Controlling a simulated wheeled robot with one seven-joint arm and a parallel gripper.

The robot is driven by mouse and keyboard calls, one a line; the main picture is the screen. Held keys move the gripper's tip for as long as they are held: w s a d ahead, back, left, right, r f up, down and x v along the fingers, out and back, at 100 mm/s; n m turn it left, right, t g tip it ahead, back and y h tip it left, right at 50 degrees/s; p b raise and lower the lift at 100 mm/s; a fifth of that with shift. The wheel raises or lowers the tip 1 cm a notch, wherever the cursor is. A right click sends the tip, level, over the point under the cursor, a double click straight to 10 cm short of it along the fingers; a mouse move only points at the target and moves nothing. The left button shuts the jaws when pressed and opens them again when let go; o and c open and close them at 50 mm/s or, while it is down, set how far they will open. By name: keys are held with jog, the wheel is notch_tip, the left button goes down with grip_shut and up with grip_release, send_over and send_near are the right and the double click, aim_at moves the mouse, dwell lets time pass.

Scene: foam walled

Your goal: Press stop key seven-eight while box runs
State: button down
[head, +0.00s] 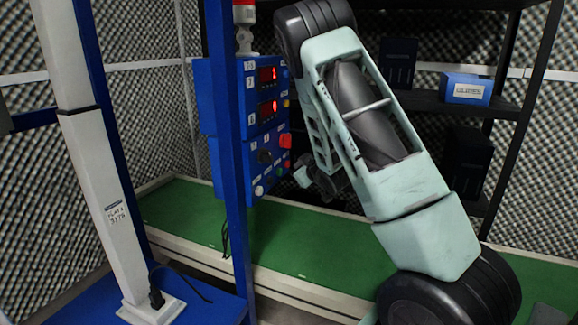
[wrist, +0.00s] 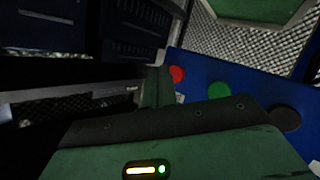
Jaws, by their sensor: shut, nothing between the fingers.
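The blue control box (head: 225,110) stands over the belt in the head view, with two red-lit displays and several keys on its angled face. A large red button (head: 286,140) sits at its right edge; a red button also shows in the wrist view (wrist: 177,74), beside a green button (wrist: 218,90) and a dark one (wrist: 285,118). I cannot read which key is seven-eight. My gripper (head: 304,176) is shut and empty, close to the right of the box's lower keys; contact cannot be told. No box shows on the green conveyor belt (head: 300,240).
A blue post (head: 228,190) stands before the control box. A pale upright (head: 90,160) stands at the left. Black shelves (head: 455,105) at the right hold a blue carton (head: 466,89) and dark bins. Foam walls enclose the place. My arm covers part of the belt.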

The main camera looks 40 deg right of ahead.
jog(key=shift+s+d+b, duration=0.1)
jog(key=shift+s+d, duration=0.2)
jog(key=shift+s, duration=0.45)
jog(key=shift+s+d+b, duration=0.1)
jog(key=shift+s+d, duration=0.25)
jog(key=shift+s, duration=0.45)
jog(key=shift+s+d+b, duration=0.1)
jog(key=shift+s+d, duration=0.2)
jog(key=shift+s, duration=0.45)
